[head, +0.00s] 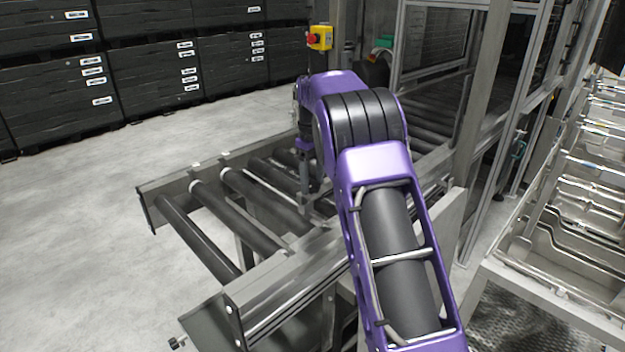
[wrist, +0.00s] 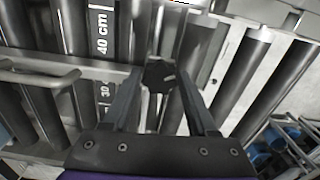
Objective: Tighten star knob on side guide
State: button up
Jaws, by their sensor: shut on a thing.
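The star knob (wrist: 158,75) is small and dark and sits between my fingertips in the wrist view. My gripper (wrist: 161,80) is shut on it, with one finger on each side. The side guide (wrist: 85,67) appears as a grey metal bar running across the rollers at the knob. In the head view my gripper (head: 306,205) points down at the roller conveyor, and my purple arm hides part of the area. The knob cannot be made out there. Whether the knob is tight cannot be told.
The roller conveyor (head: 205,209) runs back towards a metal-framed machine. A scale strip (wrist: 102,35) marked 40 cm and 30 lies beside the knob. A yellow box with a red button (head: 320,38) stands behind. Black crates (head: 150,80) line the back; floor at left is clear.

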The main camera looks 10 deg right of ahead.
jog(key=shift+c, duration=1.2)
jog(key=shift+r+m+p, duration=0.15)
jog(key=shift+m+p, duration=0.15)
jog(key=shift+p, duration=0.15)
jog(key=shift+m+p, duration=0.9)
jog(key=shift+a+m+p, duration=0.1)
jog(key=shift+m+p, duration=0.35)
jog(key=shift+m, duration=1.35)
jog(key=o, duration=1.4)
